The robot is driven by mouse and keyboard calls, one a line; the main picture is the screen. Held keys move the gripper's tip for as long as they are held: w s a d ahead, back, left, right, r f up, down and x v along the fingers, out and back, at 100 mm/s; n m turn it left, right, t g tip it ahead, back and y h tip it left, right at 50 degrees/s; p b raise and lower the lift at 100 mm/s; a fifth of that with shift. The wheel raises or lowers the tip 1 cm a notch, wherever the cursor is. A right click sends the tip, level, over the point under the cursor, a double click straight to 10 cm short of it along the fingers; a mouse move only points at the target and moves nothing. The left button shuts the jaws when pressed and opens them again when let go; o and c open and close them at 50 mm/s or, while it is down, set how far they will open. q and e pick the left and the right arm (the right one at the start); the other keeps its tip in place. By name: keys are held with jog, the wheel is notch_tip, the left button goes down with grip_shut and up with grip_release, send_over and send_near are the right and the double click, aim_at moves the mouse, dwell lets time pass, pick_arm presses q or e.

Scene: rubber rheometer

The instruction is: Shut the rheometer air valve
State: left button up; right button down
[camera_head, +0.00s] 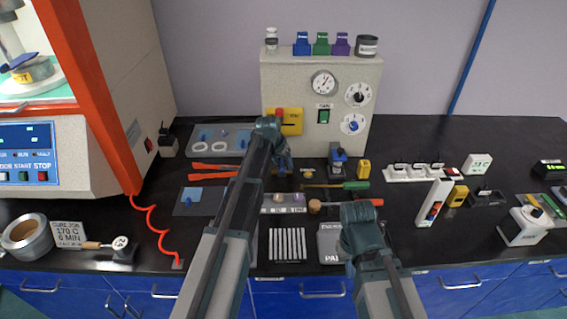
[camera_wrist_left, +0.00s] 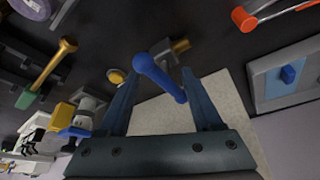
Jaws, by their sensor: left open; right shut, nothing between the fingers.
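The air valve shows in the left wrist view as a blue lever (camera_wrist_left: 150,68) with a brass fitting (camera_wrist_left: 181,45) beside it. My left gripper (camera_wrist_left: 158,82) is open, with one finger on each side of the blue lever. I cannot tell whether either finger touches it. In the head view my left gripper (camera_head: 284,162) is low at the front of the beige control cabinet (camera_head: 348,145), and it and the arm largely hide the valve. My right gripper (camera_head: 352,266) is partly hidden under its own arm, over the front of the bench, empty and away from the valve.
The cabinet carries a gauge (camera_head: 324,83), two dials and a green switch (camera_head: 324,116). Orange-handled tools (camera_head: 212,167), a green-handled screwdriver (camera_head: 355,185) and a grey tray (camera_head: 200,202) lie nearby. The orange-framed rheometer (camera_head: 95,100) stands at left.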

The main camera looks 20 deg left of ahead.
pick_arm(q)
jog(key=p+v, duration=1.2)
jog(key=v, duration=0.1)
jog(key=shift+r, duration=0.15)
jog(key=s+d+g+y, duration=0.1)
jog(key=s+d, duration=0.4)
jog(key=s, duration=0.5)
jog(key=s+d+f+g, duration=0.1)
jog(key=s+d+g, duration=0.1)
jog(key=s+d, duration=0.4)
jog(key=s+d+g+y, duration=0.1)
jog(key=s+d, duration=0.5)
jog(key=s, duration=0.8)
jog(key=shift+s+d+f+m+g+y, duration=0.15)
jog(key=shift+s+f+m+g+y, duration=0.15)
jog(key=shift+s+m+g, duration=0.1)
jog(key=shift+w, duration=0.1)
